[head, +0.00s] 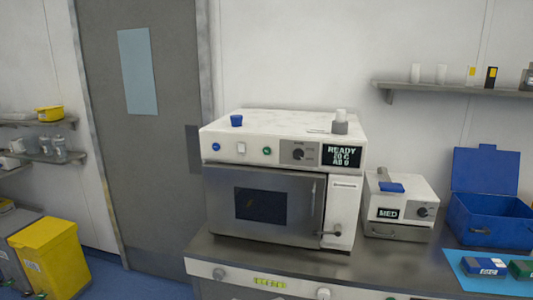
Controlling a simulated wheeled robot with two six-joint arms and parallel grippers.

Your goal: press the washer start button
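A white benchtop machine (282,122) with a steel door stands on the counter. Its front panel has a blue button (216,146), a pale switch (241,148), a green button (266,151), a dial (298,153) and a display (342,156) with "READY" on its top line. The door (230,180) is shut, with a dark window and a handle at the right. Below, a white panel (238,275) bears knobs and a small yellow-green display (269,282). No label shows which unit is the washer or which button is start. Neither gripper is in view.
A smaller white device (400,195) marked "MED" stands to the right. An open blue box (490,215) and a blue mat (470,278) with small boxes lie farther right. A yellow bin (45,250) stands at left. The counter (390,262) is clear before the small device.

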